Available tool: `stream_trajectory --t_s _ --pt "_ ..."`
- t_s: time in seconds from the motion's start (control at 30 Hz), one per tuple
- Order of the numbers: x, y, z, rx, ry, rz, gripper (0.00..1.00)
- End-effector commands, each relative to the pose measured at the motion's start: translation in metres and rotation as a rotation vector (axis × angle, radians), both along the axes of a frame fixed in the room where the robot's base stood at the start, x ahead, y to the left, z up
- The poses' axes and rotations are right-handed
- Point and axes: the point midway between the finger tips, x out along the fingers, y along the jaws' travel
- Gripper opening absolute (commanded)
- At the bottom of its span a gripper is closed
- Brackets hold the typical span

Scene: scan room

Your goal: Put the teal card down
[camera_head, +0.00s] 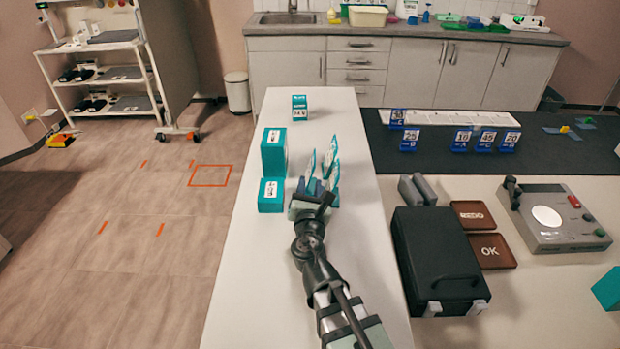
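Several teal and white cards (334,172) stand upright or leaning, close together on the white table (345,265). My gripper (313,186) is low over the table at the near side of this group. One teal-edged card (310,165) rises right at the fingertips. I cannot tell whether the fingers hold it or are only in front of it. The wrist hides the lower part of the cards and any contact with the table.
Teal boxes stand left of the cards, a taller one (273,151) and a shorter one (271,195). Another teal box (299,106) stands farther back. A black case (436,255) lies to the right. The white table's near left part is clear.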

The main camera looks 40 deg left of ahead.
Motion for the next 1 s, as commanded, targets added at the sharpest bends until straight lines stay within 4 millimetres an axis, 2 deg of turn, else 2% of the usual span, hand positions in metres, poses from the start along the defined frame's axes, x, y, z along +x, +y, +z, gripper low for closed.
stream_trajectory --t_s 0.53,0.9,1.0 --pt "-0.002 -0.003 0.0 -0.016 -0.017 -0.001 0.35" --pt "-0.003 -0.001 0.054 -0.029 -0.035 -0.005 0.35" --pt "-0.004 0.0 0.062 -0.008 -0.011 -0.003 0.35"
